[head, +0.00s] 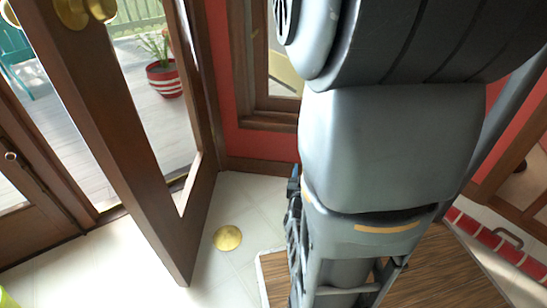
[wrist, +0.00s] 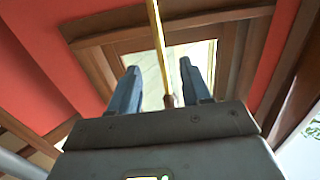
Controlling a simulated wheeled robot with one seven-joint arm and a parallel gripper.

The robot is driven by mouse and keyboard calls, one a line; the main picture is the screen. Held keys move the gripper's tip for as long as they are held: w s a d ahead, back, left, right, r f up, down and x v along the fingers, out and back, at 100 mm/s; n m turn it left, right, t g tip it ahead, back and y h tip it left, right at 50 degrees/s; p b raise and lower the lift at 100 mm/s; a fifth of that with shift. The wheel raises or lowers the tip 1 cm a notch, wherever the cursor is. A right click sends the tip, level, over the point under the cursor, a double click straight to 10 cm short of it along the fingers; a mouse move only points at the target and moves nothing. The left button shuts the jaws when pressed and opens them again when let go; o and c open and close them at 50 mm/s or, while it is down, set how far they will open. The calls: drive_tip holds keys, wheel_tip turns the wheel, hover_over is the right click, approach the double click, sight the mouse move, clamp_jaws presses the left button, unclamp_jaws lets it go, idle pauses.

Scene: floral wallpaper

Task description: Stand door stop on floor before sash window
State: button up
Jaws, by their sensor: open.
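A round brass-coloured piece (head: 227,238), possibly the door stop, lies on the pale tiled floor beside the open door's lower edge. The sash window (head: 283,70) has a brown wooden frame in the red wall, partly hidden by my arm. A brown-framed window opening (wrist: 145,62) also shows in the wrist view. There my gripper (wrist: 161,82) is open, its two dark blue fingers apart. A thin gold-coloured rod (wrist: 158,45) appears between them; I cannot tell what it belongs to or whether it touches them. My arm mostly hides the gripper in the head view.
An open brown glazed door (head: 125,140) stands at the left, with a deck and a red-striped plant pot (head: 164,80) beyond. A brown wood-grained surface (head: 435,265) lies at the lower right. Pale floor is clear around the brass piece.

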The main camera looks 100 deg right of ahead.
drive_tip(key=shift+v, duration=1.1)
drive_tip(key=shift+c, duration=0.2)
idle(0.4)
